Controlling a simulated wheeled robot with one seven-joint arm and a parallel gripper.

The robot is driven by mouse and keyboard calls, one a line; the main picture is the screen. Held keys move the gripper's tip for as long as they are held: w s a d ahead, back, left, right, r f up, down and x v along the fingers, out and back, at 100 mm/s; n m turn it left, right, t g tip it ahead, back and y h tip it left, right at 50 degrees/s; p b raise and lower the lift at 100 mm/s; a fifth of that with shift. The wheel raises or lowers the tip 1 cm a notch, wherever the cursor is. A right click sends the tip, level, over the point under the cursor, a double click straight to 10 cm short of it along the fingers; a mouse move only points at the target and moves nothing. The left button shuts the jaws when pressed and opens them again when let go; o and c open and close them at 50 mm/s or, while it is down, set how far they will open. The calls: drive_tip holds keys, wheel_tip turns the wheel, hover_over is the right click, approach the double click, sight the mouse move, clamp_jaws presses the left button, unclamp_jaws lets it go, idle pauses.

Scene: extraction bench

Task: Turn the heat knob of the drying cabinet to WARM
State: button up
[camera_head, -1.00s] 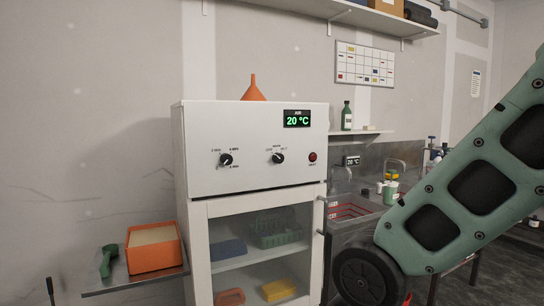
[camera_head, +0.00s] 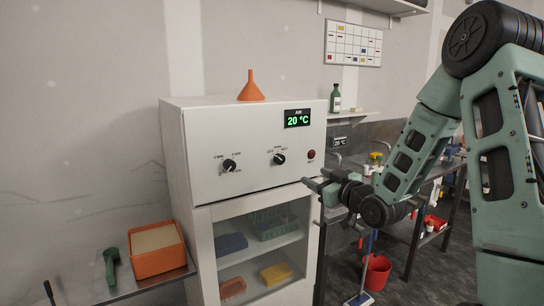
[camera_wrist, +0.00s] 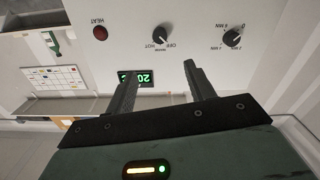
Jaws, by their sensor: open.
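The drying cabinet (camera_head: 205,130) is a white box with a control panel above a glass door. Its heat knob (camera_head: 279,159) is black, with OFF, WARM and HOT marks around it. Its pale pointer seems to lean up and left, toward OFF. The heat knob also shows in the upside-down wrist view (camera_wrist: 161,34). My gripper (camera_head: 313,184) is in front of the cabinet's right side, lower than the knob. In the wrist view my gripper (camera_wrist: 160,72) is open and empty, with the heat knob beyond the gap between its fingers, apart from them.
A second knob (camera_head: 229,165) with minute marks is left of the heat knob. A red HEAT lamp (camera_head: 311,154) is to its right. The display (camera_head: 298,119) reads 20 °C. An orange funnel (camera_head: 251,88) stands on top. An orange box (camera_head: 155,260) sits on the left shelf.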

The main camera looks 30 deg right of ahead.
sight(281, 160)
drive_tip(key=w+p, duration=0.2)
drive_tip(key=w, duration=0.3)
drive_tip(key=w+p, duration=0.2)
drive_tip(key=w, duration=0.3)
drive_tip(key=w+p, duration=0.2)
drive_tip(key=w, duration=0.4)
drive_tip(key=shift+a+r, duration=0.1)
drive_tip(key=shift+a, duration=0.15)
drive_tip(key=shift+w+p, duration=0.4)
drive_tip(key=shift+w, duration=0.2)
drive_tip(key=c, duration=1)
